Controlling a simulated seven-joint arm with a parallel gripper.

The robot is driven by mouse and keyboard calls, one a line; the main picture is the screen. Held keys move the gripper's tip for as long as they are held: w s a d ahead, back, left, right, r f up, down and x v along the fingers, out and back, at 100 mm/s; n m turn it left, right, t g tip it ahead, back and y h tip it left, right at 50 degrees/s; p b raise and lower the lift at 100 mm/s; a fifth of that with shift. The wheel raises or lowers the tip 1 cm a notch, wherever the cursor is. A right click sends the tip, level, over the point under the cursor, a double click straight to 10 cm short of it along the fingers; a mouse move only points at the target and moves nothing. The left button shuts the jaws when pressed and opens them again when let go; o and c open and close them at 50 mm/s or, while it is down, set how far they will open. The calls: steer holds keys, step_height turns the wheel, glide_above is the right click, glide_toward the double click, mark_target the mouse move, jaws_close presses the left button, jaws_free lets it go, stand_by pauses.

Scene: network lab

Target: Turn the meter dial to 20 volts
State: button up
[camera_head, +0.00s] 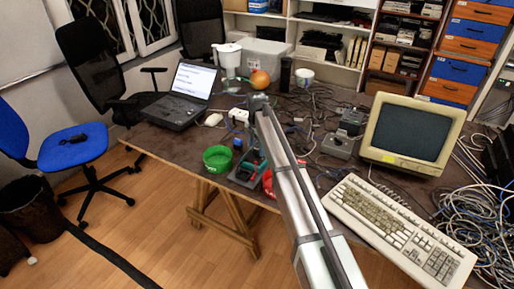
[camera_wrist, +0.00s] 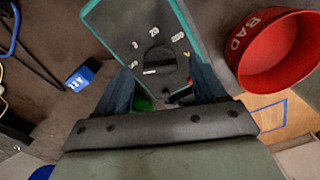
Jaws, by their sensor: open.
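The meter (camera_wrist: 112,22) is a dark grey box with a teal border. It also shows in the head view (camera_head: 245,173), partly behind my arm. Its round black dial (camera_wrist: 159,55) has white marks around it, among them 20 (camera_wrist: 154,31) straight above and what looks like 200 (camera_wrist: 177,37) to the upper right. A small pale mark shows on the dial, but I cannot tell which number it points at. My gripper (camera_wrist: 161,66) is open, one finger on each side of the dial in the wrist view. I cannot tell whether they touch it.
A red bowl marked BAD (camera_wrist: 246,72) stands right of the meter in the wrist view. A blue-topped block (camera_wrist: 84,76) lies to the left. In the head view a green bowl (camera_head: 217,158) stands left of the meter. A keyboard (camera_head: 400,228) and monitor (camera_head: 412,134) are right.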

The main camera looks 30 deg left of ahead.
steer(key=shift+f, duration=0.45)
steer(key=c, duration=1.1)
steer(key=shift+o, duration=0.2)
